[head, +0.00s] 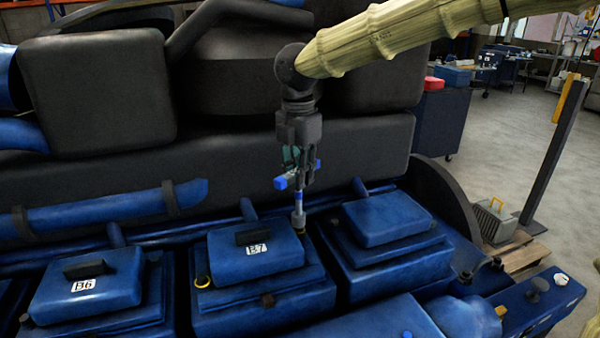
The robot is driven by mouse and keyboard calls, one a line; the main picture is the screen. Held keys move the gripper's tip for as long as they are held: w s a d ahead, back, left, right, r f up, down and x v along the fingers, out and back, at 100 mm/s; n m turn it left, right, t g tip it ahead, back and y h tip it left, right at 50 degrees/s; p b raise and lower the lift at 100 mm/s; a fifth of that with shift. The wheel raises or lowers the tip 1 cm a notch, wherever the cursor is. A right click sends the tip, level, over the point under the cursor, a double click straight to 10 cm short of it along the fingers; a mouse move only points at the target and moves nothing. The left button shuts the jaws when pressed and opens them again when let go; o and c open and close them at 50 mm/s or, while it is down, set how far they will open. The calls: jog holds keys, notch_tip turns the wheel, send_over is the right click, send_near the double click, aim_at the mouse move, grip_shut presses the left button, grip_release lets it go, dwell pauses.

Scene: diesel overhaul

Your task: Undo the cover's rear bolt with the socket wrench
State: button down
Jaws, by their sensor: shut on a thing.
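My gripper (298,168) hangs above the engine and is shut on the socket wrench. The socket wrench (299,208) has a blue handle end showing left of the fingers, and its shaft points straight down. Its socket end is at the rear right corner of the blue cover labelled B7 (230,268). A bit of yellow shows right beside the socket. The rear bolt itself is hidden, and I cannot tell whether the socket is fully seated on it. A dark bolt with a yellow ring (202,282) shows at the cover's left side.
A blue cover labelled B6 (110,288) lies to the left and an unlabelled one (390,220) to the right. The large dark engine body (230,150) rises close behind my gripper. A blue pipe (110,212) runs along at left. Open floor lies far right.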

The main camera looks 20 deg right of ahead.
jog(key=shift+f, duration=0.75)
jog(key=shift+r, duration=0.1)
jog(key=c, duration=2)
grip_release()
grip_shut()
jog(key=shift+r, duration=0.1)
jog(key=shift+r, duration=1.65)
